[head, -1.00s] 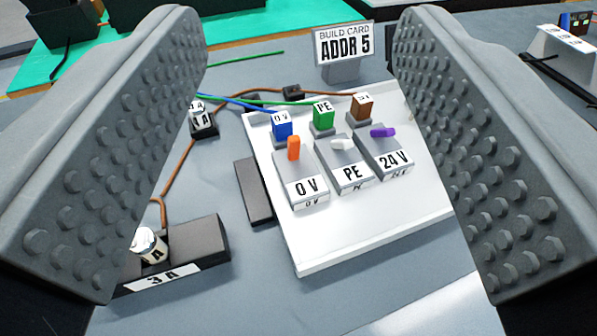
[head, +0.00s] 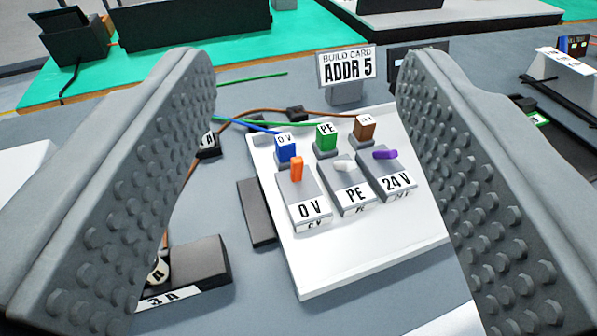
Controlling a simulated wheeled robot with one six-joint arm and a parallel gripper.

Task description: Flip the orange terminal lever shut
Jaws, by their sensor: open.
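The orange lever (head: 297,169) stands upright on the grey terminal block labelled 0 V (head: 310,208), at the left of a row of three on a white board (head: 345,272). The white lever (head: 343,164) on the PE block and the purple lever (head: 385,154) on the 24 V block lie lower and flatter. My gripper (head: 306,100) is open, with one studded finger at each side of the picture. The board shows between the fingers and beyond them. Nothing is between the fingertips that I can see held.
Blue (head: 286,150), green (head: 326,137) and brown (head: 365,130) wire ends stand behind the blocks. A black 3 A holder (head: 195,268) is at the lower left, partly behind the left finger.

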